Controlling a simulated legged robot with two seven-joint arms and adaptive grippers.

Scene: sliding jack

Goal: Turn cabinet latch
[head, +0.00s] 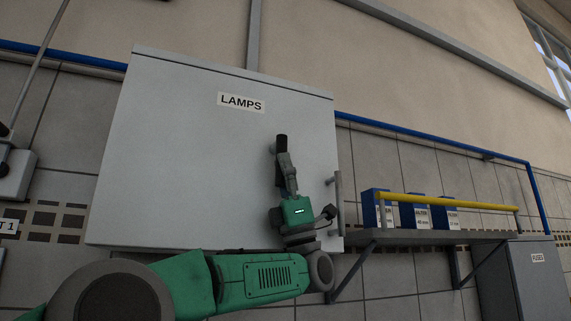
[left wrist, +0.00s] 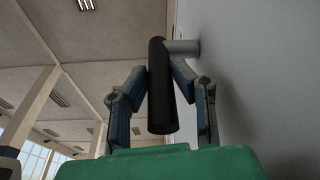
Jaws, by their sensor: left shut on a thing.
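The grey cabinet (head: 190,150) with the "LAMPS" label (head: 241,102) is on the wall in the head view. Its latch has a black handle (head: 282,143), which points upward in front of the door. My left gripper (head: 286,165) is at the lower part of this handle. In the left wrist view the black handle (left wrist: 161,90) stands between the two fingers of the left gripper (left wrist: 162,88), which are shut on it. A short grey shaft (left wrist: 183,47) joins the handle to the door. A vertical grey bar handle (head: 338,205) is at the door's right side. My right gripper is not in view.
A shelf (head: 450,237) with blue boxes (head: 414,211) and a yellow rail (head: 450,202) is right of the cabinet. A grey "FUSES" cabinet (head: 540,285) stands below right. A grey wall box (head: 14,175) is at the far left.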

